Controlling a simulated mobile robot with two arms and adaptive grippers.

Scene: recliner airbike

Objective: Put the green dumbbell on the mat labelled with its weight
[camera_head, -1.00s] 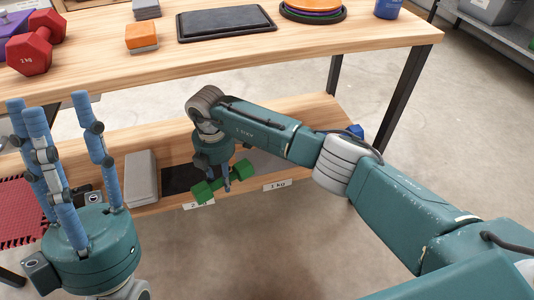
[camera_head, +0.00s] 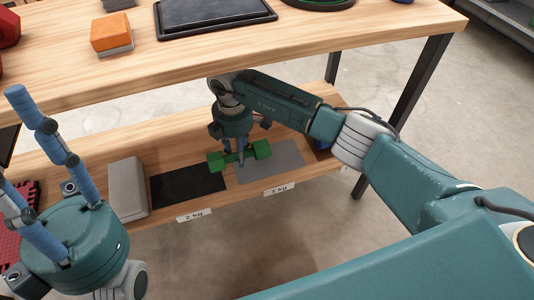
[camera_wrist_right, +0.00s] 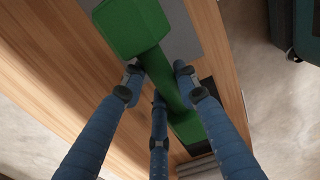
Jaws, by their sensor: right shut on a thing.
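The green dumbbell (camera_head: 216,162) is in my right gripper (camera_head: 239,157) at the lower shelf. The gripper's blue fingers close around its handle; the dumbbell also shows in the right wrist view (camera_wrist_right: 133,24). It is over the left part of the grey mat (camera_head: 284,160), with its left head near the gap beside the black mat (camera_head: 188,187). I cannot tell whether it touches the mat. A label reading "1 kg" (camera_head: 279,189) is in front of the grey mat, and "2 kg" (camera_head: 194,215) in front of the black mat. No weight is readable on the dumbbell. My left gripper (camera_head: 25,140) is open and empty at left.
A grey block (camera_head: 127,188) lies left of the black mat. The wooden tabletop (camera_head: 200,70) overhangs the shelf, with an orange block (camera_head: 111,34) and a black tray (camera_head: 214,18). A black table leg (camera_head: 402,110) stands at right.

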